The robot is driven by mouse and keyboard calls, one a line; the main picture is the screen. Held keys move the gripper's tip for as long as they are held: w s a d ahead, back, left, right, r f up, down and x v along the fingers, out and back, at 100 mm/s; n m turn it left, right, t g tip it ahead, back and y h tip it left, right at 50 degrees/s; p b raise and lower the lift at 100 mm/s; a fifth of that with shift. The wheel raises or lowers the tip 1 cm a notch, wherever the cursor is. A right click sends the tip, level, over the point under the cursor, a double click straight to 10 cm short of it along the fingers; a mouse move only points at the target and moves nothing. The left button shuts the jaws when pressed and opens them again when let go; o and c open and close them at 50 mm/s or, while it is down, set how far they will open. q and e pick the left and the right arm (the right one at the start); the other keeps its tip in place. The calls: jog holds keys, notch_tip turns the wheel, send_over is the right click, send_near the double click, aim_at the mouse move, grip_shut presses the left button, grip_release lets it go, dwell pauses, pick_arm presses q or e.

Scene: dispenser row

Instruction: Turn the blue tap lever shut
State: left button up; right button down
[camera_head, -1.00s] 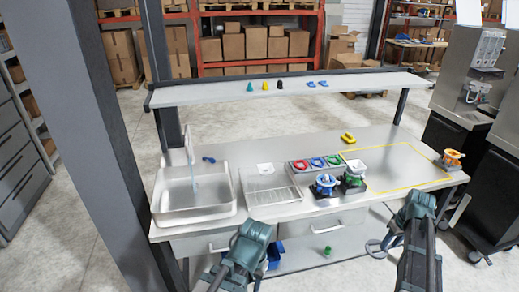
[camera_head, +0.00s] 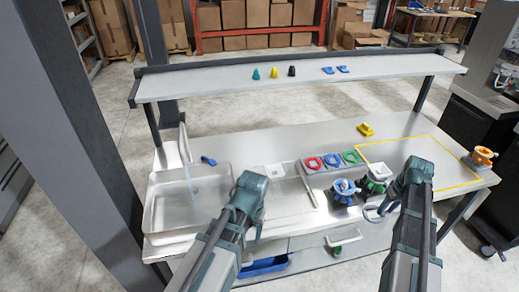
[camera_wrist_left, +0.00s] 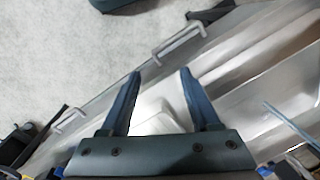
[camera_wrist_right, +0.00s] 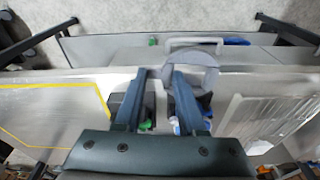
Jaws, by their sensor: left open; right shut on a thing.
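The blue tap lever (camera_head: 208,161) is at the back of the bench, just right of the tap (camera_head: 184,145). A thin pale-blue stream (camera_head: 192,182) falls from the tap into the sink (camera_head: 150,212). My left gripper (camera_head: 256,222) is right of the sink near the bench front, apart from the lever. In the left wrist view its fingers (camera_wrist_left: 161,76) are spread, with nothing between them. My right gripper (camera_head: 388,206) is shut on a grey ring-shaped thing (camera_head: 373,214) at the bench front. The ring also shows in the right wrist view (camera_wrist_right: 196,78).
A drying tray (camera_head: 285,205), colored rings (camera_head: 332,161), a blue-topped device (camera_head: 344,188) and a green-and-white one (camera_head: 376,178) stand on the bench. A shelf (camera_head: 210,85) spans above the back. The yellow-outlined area (camera_head: 430,165) is mostly clear. A blue bin (camera_head: 265,265) sits below.

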pick_arm(q)
jog(key=w+a+r+n+p, duration=0.1)
jog(key=w+r+n+p, duration=0.15)
jog(key=w, duration=0.35)
jog(key=w+a+r+n+p, duration=0.1)
jog(key=w+a+r+p, duration=0.15)
jog(key=w, duration=0.25)
pick_arm(e)
notch_tip(320, 180, up, 6)
jog(key=shift+f+b, duration=0.15)
jog(key=shift+b, duration=0.3)
pick_arm(q)
notch_tip(320, 180, up, 9)
jog(key=n+h+p, duration=0.1)
jog(key=n+p, duration=0.7)
jog(key=p, duration=0.1)
send_over(212, 162)
pick_arm(e)
notch_tip(212, 162, up, 9)
pick_arm(q)
jog(key=shift+m, duration=0.25)
notch_tip(212, 162, down, 12)
jog(key=b, duration=1.2)
jog(key=shift+w+r, duration=0.1)
jog(key=shift+w, duration=0.05)
pick_arm(e)
notch_tip(212, 162, down, 12)
jog(key=shift+f, duration=0.15)
pick_arm(q)
jog(key=shift+r, duration=0.1)
